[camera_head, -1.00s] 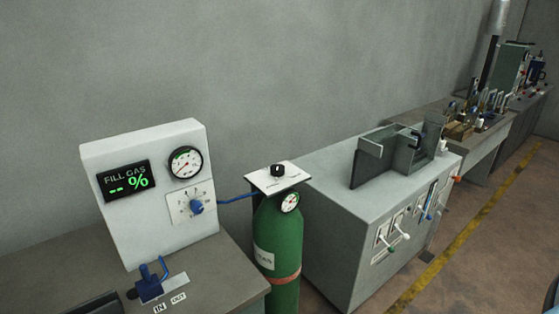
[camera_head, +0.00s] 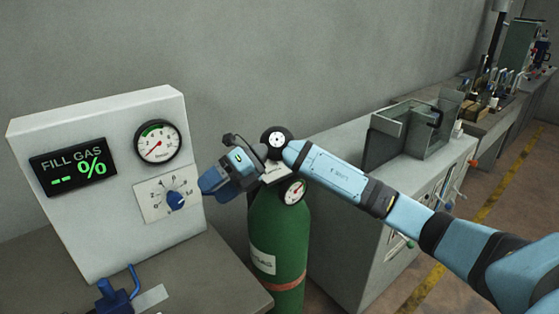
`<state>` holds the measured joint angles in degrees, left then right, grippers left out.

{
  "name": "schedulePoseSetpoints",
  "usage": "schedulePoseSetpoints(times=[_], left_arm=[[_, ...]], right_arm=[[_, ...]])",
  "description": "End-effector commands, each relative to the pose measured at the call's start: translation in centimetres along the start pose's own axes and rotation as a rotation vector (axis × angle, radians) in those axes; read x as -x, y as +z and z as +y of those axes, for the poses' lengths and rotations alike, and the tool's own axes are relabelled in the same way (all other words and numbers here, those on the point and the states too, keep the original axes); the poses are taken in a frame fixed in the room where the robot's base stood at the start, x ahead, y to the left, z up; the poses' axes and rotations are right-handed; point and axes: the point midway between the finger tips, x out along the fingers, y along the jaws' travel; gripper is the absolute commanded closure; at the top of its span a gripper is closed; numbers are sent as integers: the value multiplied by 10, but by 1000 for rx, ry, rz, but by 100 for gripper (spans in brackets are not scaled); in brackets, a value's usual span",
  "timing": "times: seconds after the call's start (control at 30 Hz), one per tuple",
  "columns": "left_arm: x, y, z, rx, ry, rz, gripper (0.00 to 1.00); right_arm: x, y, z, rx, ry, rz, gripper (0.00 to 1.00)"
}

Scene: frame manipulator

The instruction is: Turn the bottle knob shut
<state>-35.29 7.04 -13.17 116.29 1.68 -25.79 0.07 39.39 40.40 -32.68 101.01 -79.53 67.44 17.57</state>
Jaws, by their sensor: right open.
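The green gas bottle (camera_head: 277,235) stands between the white gas panel and the grey cabinet. Its round gauge (camera_head: 293,191) faces me. My right arm comes in from the right and crosses over the bottle's top. My right gripper (camera_head: 212,182) is open, left of the bottle's top and in front of the gap beside the panel. It looks empty. My left gripper is not in view.
The white gas panel (camera_head: 100,235) carries a "FILL GAS -- %" display (camera_head: 73,167), a dial gauge (camera_head: 158,142) and a blue knob (camera_head: 175,200). A blue valve (camera_head: 117,296) sits on the bench in front. A grey cabinet (camera_head: 345,255) stands right of the bottle.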

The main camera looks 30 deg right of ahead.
Motion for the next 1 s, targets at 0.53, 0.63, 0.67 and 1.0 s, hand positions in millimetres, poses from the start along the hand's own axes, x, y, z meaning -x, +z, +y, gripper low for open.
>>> schedulePoseSetpoints(times=[0.53, 0.63, 0.67, 1.0], left_arm=[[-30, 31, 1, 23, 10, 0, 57], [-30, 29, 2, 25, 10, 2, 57], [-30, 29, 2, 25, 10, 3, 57], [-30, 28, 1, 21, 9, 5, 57]], right_arm=[[246, 67, -33, 20, -1032, -8, 19], [249, 67, -38, 10, -1052, -10, 19], [248, 67, -40, 10, -1052, -10, 19], [213, 68, -97, 11, -1047, -8, 19]])
